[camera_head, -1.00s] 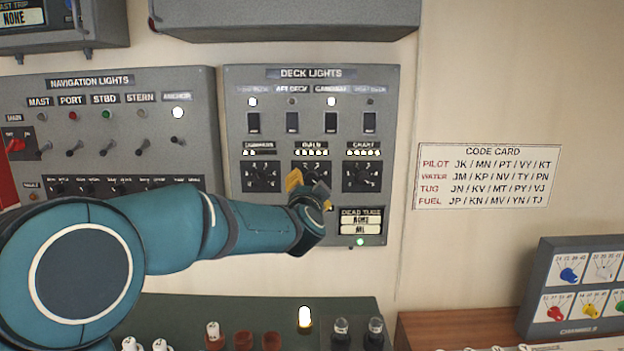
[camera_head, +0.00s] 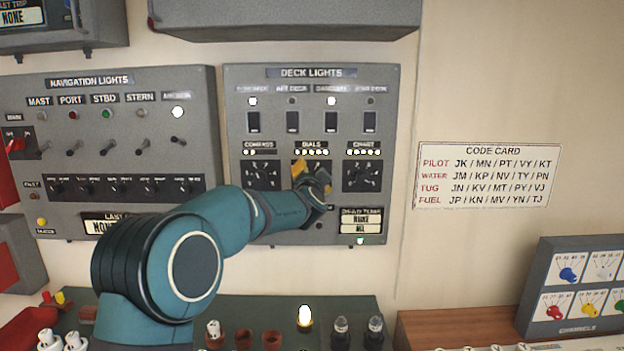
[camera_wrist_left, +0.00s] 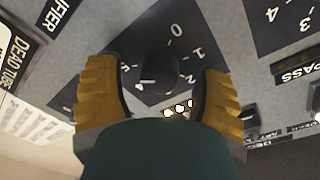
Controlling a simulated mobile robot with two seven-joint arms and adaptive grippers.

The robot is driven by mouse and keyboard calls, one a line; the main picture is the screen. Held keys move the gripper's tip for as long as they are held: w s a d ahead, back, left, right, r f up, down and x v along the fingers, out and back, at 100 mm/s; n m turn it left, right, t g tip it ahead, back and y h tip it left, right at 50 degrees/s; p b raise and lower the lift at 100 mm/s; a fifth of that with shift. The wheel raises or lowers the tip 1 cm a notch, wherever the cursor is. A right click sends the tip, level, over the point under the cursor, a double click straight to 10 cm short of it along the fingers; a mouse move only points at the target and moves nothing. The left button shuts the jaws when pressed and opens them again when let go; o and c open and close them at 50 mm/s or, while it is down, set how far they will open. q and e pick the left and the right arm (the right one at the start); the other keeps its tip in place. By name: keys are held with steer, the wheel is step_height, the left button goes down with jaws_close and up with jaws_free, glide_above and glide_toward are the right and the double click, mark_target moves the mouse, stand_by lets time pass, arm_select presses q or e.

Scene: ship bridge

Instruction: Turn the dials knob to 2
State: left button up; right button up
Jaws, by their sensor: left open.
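The dials knob (camera_wrist_left: 158,72) is a round black knob with a white pointer mark on a black numbered plate. In the left wrist view its mark faces the lower left, on the side of the 5 and away from the 1 and 2. My left gripper (camera_wrist_left: 160,98) is open, with one yellow finger on each side of the knob; whether they touch it I cannot tell. In the head view the left gripper (camera_head: 311,174) covers most of the dials plate (camera_head: 322,164). My right gripper is not in view.
The compass knob (camera_head: 262,175) and chart knob (camera_head: 361,176) flank the dials knob closely on the deck lights panel (camera_head: 385,130). Switches (camera_head: 292,122) stand above. Several small lamps (camera_head: 312,152) under the DIALS label are lit. Bulbs (camera_head: 305,318) stand on the console below.

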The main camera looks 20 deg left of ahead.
arm_select(q)
jaws_close()
